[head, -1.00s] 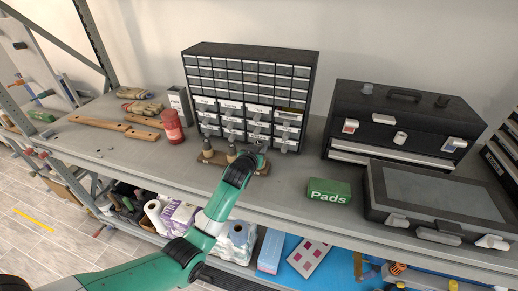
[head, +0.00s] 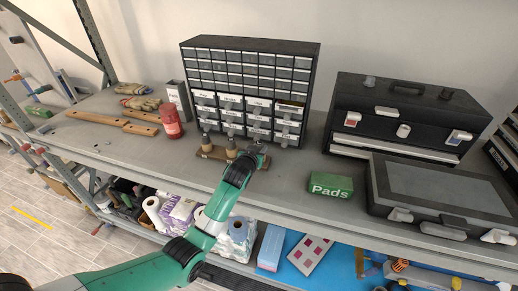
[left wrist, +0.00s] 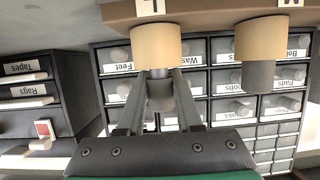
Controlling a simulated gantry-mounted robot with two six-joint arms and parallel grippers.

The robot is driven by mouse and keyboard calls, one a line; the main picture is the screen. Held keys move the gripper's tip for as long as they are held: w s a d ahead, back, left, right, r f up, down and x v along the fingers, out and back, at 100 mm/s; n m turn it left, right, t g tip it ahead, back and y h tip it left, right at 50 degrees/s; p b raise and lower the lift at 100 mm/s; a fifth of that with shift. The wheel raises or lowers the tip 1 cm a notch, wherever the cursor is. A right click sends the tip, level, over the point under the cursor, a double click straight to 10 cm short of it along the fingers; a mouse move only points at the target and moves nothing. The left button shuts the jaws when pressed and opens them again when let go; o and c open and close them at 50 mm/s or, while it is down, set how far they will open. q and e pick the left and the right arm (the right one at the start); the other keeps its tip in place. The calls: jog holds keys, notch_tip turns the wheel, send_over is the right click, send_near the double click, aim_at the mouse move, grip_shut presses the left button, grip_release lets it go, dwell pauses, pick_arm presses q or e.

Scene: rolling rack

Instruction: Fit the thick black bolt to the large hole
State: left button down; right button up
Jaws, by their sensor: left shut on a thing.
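A wooden base (head: 215,155) stands on the shelf in front of the drawer cabinet. In the left wrist view, which is upside down, two tan cylinders (left wrist: 156,47) with dark grey ends stand on it; the board has letter labels, one looking like L. My left gripper (head: 257,150), also in the left wrist view (left wrist: 159,80), is shut around the dark grey cylinder (left wrist: 160,95), apparently the thick black bolt, at the L position. This bolt lines up with the tan cylinder and touches it; how deep it sits is hidden. My right gripper is not in view.
The small-drawer cabinet (head: 250,60) stands close behind the base. A green Pads box (head: 331,187), a black toolbox (head: 400,115) and a flat case (head: 440,195) are to the right. A red can (head: 171,123) and wooden handles are left. Shelf is clear in front.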

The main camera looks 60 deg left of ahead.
aim_at(260, 142)
pick_arm(q)
jog(key=shift+f+b, duration=0.3)
jog(key=shift+f, duration=0.15)
jog(key=shift+r+p, duration=1.75)
jog(key=shift+r, duration=0.25)
jog(key=shift+f, duration=0.25)
jog(key=shift+f+b, duration=1.6)
jog(key=shift+f, duration=0.05)
jog(key=shift+f, duration=0.25)
